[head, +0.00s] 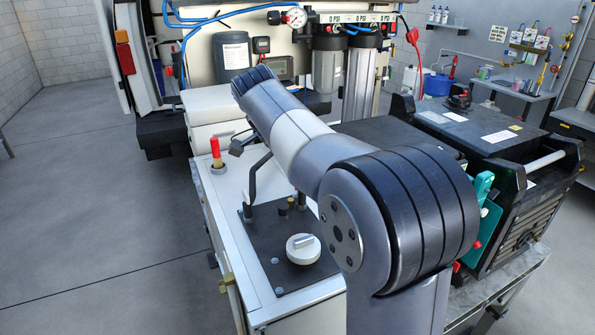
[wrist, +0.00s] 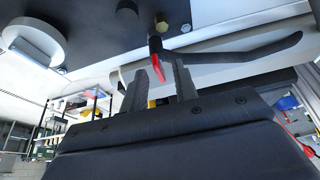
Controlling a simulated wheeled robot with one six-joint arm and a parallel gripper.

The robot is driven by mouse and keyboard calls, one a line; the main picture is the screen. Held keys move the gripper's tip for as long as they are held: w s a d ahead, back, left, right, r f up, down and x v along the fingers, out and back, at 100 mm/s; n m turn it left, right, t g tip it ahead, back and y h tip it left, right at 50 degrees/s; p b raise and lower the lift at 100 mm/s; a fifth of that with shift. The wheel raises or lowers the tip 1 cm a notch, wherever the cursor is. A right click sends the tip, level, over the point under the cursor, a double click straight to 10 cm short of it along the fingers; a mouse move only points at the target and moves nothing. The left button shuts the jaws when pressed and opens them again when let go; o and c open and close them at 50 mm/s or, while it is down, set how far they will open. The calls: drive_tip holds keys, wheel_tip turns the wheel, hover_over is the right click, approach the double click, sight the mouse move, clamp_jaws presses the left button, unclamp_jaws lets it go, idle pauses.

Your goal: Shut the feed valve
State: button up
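No label shows which fitting is the feed valve. In the wrist view, a black lever (wrist: 235,45) runs right from a dark fitting. In the head view, a bent black lever (head: 251,180) rises from the dark panel (head: 262,235). A red-tipped handle (head: 215,152) stands upright at the cart's left edge. My arm hides most of my gripper there.
A white box (head: 212,105) stands behind. A large black unit (head: 510,165) with a teal clamp (head: 484,190) is on the right. The floor left of the cart is clear.

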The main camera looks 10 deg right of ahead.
drive_tip(key=v, duration=1)
drive_tip(key=shift+a+r, duration=0.2)
drive_tip(key=shift+r, duration=0.15)
drive_tip(key=shift+f, duration=0.1)
drive_tip(key=x, duration=1)
drive_tip(key=shift+d+f, duration=0.2)
drive_tip(key=shift+f, duration=0.15)
drive_tip(key=shift+r, duration=0.1)
